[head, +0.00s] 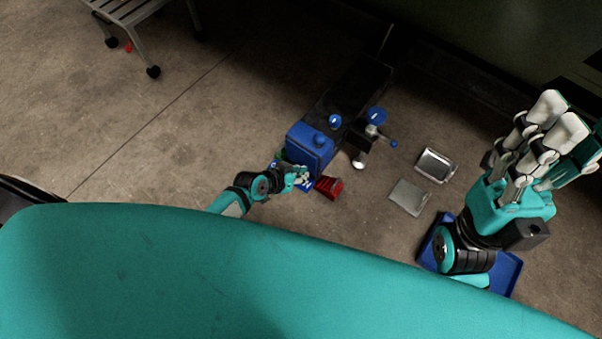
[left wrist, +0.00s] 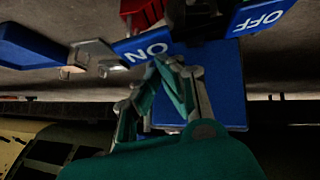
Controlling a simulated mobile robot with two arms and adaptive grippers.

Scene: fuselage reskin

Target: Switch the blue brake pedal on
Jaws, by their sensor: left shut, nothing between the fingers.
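The blue brake pedal shows close up in the left wrist view, with an ON plate (left wrist: 143,50) at the middle and an OFF plate (left wrist: 258,18) at the upper right. In the head view the pedal (head: 306,187) is small and partly hidden by my left gripper (head: 301,176). My left gripper (left wrist: 168,62) is shut and empty, its fingertips right at the lower edge of the ON plate. I cannot tell whether they touch it. My right gripper (head: 545,125) is raised at the right, open and empty, far from the pedal.
A blue and black machine (head: 309,148) stands beside the pedal. A red part (head: 329,187) lies just to its right. A metal tray (head: 435,164), a grey plate (head: 409,196) and a blue tray (head: 507,270) are at the right.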

